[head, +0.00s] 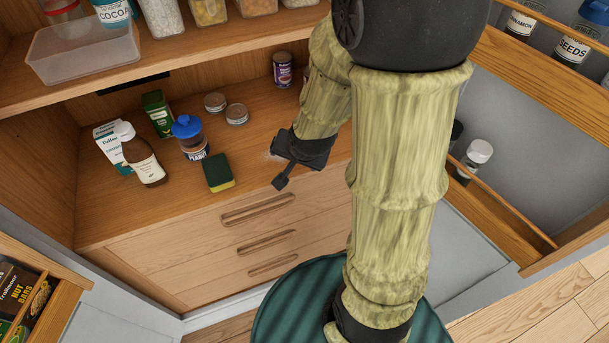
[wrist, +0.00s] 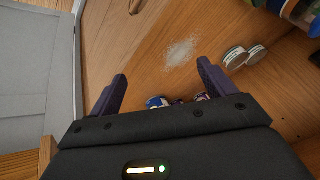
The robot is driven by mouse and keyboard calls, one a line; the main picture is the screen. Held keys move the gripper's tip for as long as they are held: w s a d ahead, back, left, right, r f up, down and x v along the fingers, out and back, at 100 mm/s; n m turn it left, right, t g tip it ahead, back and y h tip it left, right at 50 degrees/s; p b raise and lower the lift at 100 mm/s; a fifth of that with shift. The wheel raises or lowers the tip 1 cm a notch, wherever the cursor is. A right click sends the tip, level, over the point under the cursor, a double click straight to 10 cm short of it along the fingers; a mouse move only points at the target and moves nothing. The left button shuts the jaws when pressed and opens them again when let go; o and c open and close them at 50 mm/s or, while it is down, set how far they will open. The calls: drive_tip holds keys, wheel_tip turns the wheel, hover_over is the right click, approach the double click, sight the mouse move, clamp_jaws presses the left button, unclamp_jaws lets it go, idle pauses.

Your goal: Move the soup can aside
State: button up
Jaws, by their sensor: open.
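A can with a dark purple label (head: 283,69) stands upright at the back of the wooden counter in the head view; I cannot read its label. Part of another item (head: 304,76) shows beside it, mostly hidden by my arm. My gripper (head: 279,169) is low over the front of the counter, open and empty, apart from the cans. In the wrist view my gripper (wrist: 162,72) has its fingers spread. Beyond its body, a blue-and-white item (wrist: 157,102) and a purple item (wrist: 201,97) are partly cut off; I cannot tell which is the soup can.
A white powdery patch (wrist: 181,52) lies on the counter near two flat tins (head: 236,114). A sponge (head: 218,172), a blue-lidded peanut jar (head: 192,140), a brown bottle (head: 142,155) and boxes stand to the left. A shelf hangs above; a door rack (head: 505,210) is at right.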

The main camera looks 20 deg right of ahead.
drive_tip(key=s+r+n+g, duration=0.2)
drive_tip(key=s+n+g, duration=0.1)
drive_tip(key=s+n, duration=0.4)
drive_tip(key=shift+s+a+r+n, duration=0.3)
drive_tip(key=shift+s+a+r, duration=0.05)
drive_tip(key=shift+s, duration=0.1)
